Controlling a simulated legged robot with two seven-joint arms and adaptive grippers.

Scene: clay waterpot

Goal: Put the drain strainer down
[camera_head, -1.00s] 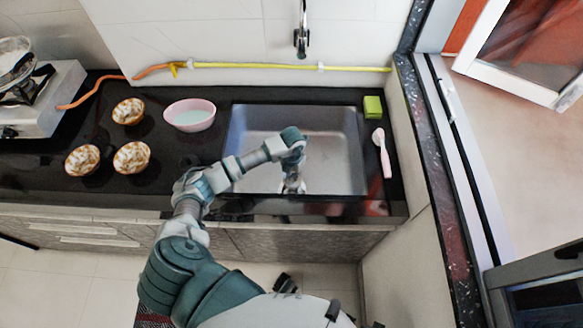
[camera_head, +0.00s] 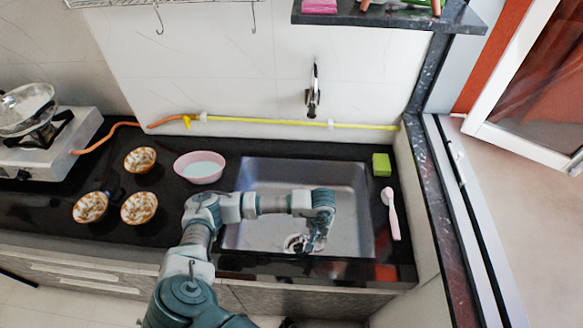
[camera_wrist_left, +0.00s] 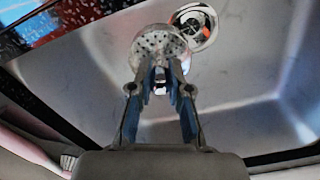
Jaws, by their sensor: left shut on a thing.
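My left gripper (camera_head: 313,243) is over the sink floor, pointing down. In the left wrist view the gripper (camera_wrist_left: 161,80) is shut on the drain strainer (camera_wrist_left: 160,46), a round metal disc with small holes. The strainer is held at the fingertips, beside the round drain opening (camera_wrist_left: 196,24), which it overlaps slightly in this picture. I cannot tell whether the strainer touches the sink floor. In the head view a round, bright metal part lies beside the gripper; strainer and drain are hard to tell apart there. My right gripper is not in view.
The steel sink (camera_head: 262,180) is otherwise empty. A green sponge (camera_head: 381,164) and a pink brush (camera_head: 391,212) lie to its right. A pink bowl (camera_head: 200,167) and several patterned bowls (camera_head: 139,208) stand to the left. A tap (camera_head: 314,88) is on the back wall.

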